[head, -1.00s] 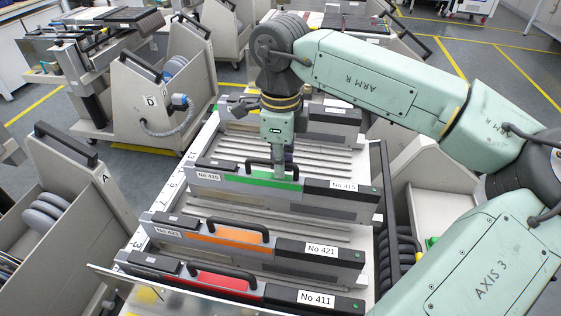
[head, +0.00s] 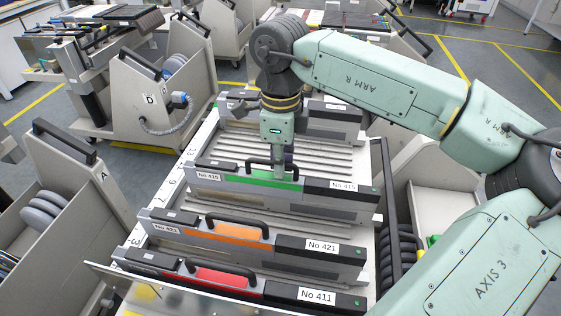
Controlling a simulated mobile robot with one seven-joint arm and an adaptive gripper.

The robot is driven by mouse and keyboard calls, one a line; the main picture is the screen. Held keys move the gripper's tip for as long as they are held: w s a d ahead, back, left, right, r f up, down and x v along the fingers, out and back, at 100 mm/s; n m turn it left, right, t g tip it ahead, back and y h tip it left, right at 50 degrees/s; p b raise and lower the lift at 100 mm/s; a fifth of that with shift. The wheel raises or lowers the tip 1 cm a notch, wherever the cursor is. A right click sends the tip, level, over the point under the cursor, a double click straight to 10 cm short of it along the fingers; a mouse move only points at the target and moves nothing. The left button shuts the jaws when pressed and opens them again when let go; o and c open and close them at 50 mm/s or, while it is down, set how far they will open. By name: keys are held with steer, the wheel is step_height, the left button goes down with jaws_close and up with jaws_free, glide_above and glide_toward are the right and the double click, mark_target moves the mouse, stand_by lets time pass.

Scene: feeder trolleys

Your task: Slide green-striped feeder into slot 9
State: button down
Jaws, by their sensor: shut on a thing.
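The green-striped feeder (head: 330,200), labelled No 415, lies across the middle of the slotted trolley bed (head: 320,154). My gripper (head: 281,172) points down and is shut on its black handle, above the green stripe; the fingertips are partly hidden against the handle. The feeder is roughly parallel to the other feeders. I cannot tell whether its underside touches the bed. Slot numbers run along the bed's left edge; some are small or hidden, and I cannot make out a 9.
The orange-striped feeder (head: 235,234), No 421, and the red-striped feeder (head: 219,277), No 411, sit nearer me. Dark feeders (head: 326,126) stand at the bed's far end. Empty grooves lie between those and the green-striped feeder. Trolley A (head: 90,190) stands left.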

steer(key=shift+w+a+b, duration=0.15)
steer(key=shift+a, duration=0.6)
steer(key=shift+w+a+b, duration=0.15)
steer(key=shift+a, duration=0.55)
steer(key=c, duration=1.6)
jaws_free()
